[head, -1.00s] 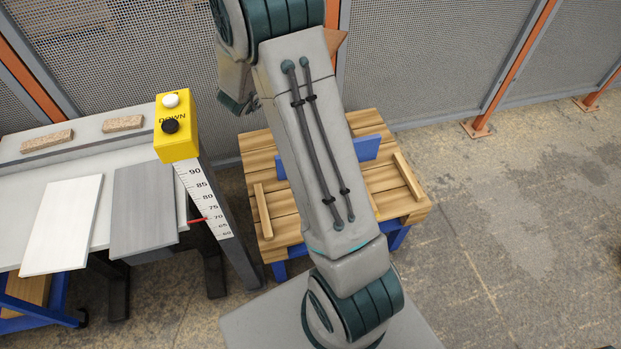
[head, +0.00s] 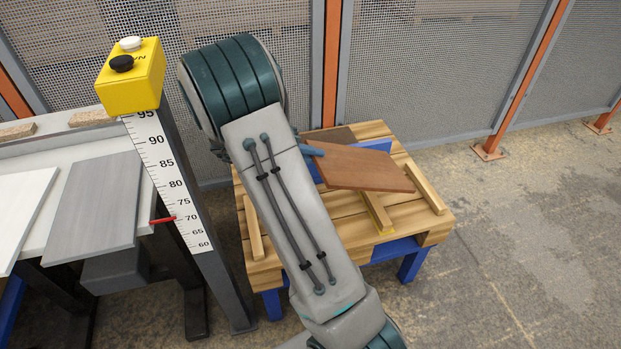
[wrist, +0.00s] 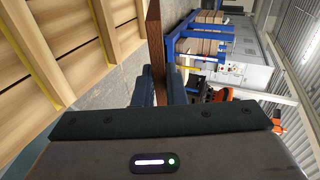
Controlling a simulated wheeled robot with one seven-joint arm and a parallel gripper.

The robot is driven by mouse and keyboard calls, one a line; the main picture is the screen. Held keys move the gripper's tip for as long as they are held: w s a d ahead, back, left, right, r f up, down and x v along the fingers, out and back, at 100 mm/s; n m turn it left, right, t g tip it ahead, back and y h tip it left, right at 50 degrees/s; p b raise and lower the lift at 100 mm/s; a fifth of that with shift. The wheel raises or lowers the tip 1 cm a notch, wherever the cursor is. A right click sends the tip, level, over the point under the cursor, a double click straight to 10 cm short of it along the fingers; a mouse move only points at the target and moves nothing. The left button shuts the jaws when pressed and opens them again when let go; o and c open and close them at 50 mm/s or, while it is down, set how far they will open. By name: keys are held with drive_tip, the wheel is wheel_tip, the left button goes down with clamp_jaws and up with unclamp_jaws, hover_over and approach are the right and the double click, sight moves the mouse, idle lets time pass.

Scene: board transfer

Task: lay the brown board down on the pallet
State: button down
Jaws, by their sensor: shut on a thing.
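The brown board (head: 362,167) is held over the pallet (head: 285,229) in the head view, tilted rather than flat. It also shows in the wrist view, edge-on, as a brown strip (wrist: 154,40) between the fingers. My gripper (wrist: 160,85) is shut on the board's edge. Whether the board touches the pallet cannot be told.
At left a table holds a white board (head: 22,210) and a grey board (head: 98,205). A post with a height scale (head: 168,180) and yellow button box (head: 131,78) stands between table and pallet. A mesh fence (head: 440,70) runs behind. The floor at right is clear.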

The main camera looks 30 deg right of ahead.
wheel_tip(320, 180, down, 9)
drive_tip(key=b, duration=0.7)
drive_tip(key=shift+s+a+m+g, duration=0.3)
drive_tip(key=shift+s+a, duration=0.05)
drive_tip(key=shift+f, duration=0.65)
idle(0.6)
drive_tip(key=shift+w+a+f+h+b, duration=0.15)
drive_tip(key=shift+a+f+b, duration=0.1)
drive_tip(key=shift+f+b, duration=0.25)
drive_tip(key=shift+s+a+f+h+b, duration=0.1)
drive_tip(key=shift+a+f+h+b, duration=0.1)
drive_tip(key=shift+f+b, duration=0.25)
drive_tip(key=shift+f, duration=0.15)
drive_tip(key=shift+w+a+f+h+b, duration=0.1)
drive_tip(key=shift+a+f+h+b, duration=0.15)
drive_tip(key=shift+f+b, duration=0.25)
drive_tip(key=shift+w+a+f+h+b, duration=0.1)
drive_tip(key=shift+f+h+b, duration=0.1)
drive_tip(key=shift+f+b, duration=0.3)
drive_tip(key=shift+f, duration=0.1)
